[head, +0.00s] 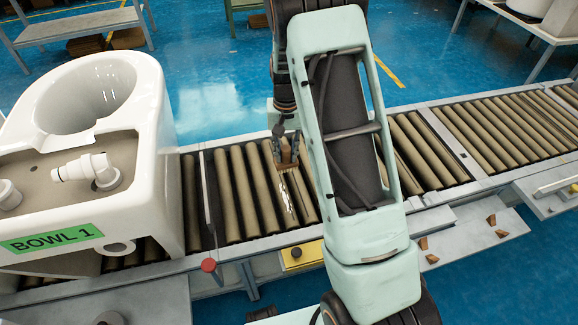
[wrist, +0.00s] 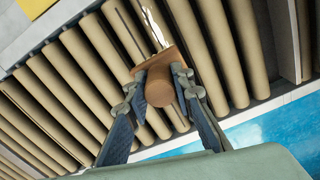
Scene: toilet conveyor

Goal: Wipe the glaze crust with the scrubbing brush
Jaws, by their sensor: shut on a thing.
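My gripper (head: 284,142) hangs over the conveyor rollers, its fingers shut on the scrubbing brush (head: 287,160). In the wrist view the brush (wrist: 160,88) shows as a brown round handle between the two fingers (wrist: 160,82), with a wider brown block at its far end. The glaze crust (head: 286,196) appears as a whitish, shiny streak along the rollers, just nearer the camera than the brush in the head view. In the wrist view the crust (wrist: 152,28) shows just beyond the brush block, which partly hides it. I cannot tell whether the bristles touch the rollers.
A white toilet labelled BOWL 1 (head: 150,95) stands on the conveyor at left. The conveyor (head: 505,125) runs on to the right with bare rollers. A red knob (head: 208,265) and a yellow button box (head: 301,256) are on the front side. Brown wedges (head: 423,243) lie at right.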

